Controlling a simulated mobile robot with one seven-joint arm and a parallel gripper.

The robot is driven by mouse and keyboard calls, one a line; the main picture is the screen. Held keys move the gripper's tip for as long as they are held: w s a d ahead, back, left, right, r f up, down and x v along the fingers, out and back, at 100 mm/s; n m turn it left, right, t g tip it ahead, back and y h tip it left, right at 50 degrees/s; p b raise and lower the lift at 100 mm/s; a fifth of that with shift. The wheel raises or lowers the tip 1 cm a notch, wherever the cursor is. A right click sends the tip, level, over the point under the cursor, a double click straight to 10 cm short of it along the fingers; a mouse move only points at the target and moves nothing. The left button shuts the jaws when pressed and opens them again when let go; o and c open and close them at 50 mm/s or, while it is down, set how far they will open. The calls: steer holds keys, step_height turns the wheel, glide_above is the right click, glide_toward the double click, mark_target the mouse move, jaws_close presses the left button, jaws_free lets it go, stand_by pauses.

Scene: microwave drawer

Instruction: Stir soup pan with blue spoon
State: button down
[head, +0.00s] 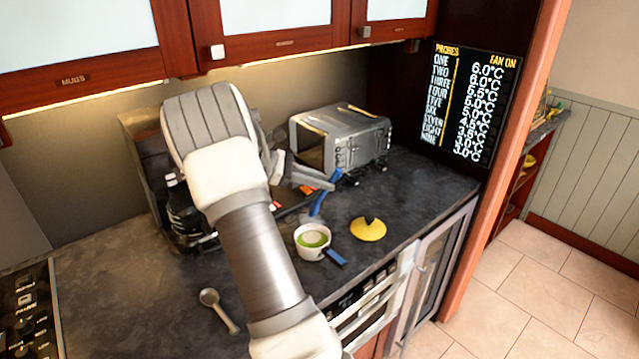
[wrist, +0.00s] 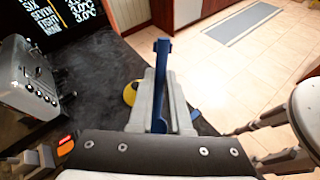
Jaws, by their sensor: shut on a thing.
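The soup pan (head: 301,246) is small and white with green soup (head: 314,238) in it and a blue handle (head: 336,257) toward the counter front. My gripper (head: 318,184) is above and behind the pan in the head view. It is shut on the blue spoon (head: 317,207), which points down toward the pan's far rim. I cannot tell whether its end is inside the pan. In the wrist view the blue spoon (wrist: 162,50) lies between the two grey fingers of my gripper (wrist: 163,78).
A yellow lid (head: 369,231) with a dark knob lies right of the pan. A toaster oven (head: 340,138) stands behind. A metal spoon (head: 222,311) lies on the counter at front left. A dark machine (head: 180,213) is partly hidden by my arm. The counter's right end (head: 430,190) is clear.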

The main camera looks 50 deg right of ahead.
mark_target(322, 198)
steer(key=shift+f+b, duration=1.9)
steer(key=shift+f, duration=0.5)
steer(key=shift+f+b, duration=0.85)
steer(key=shift+f, duration=1.45)
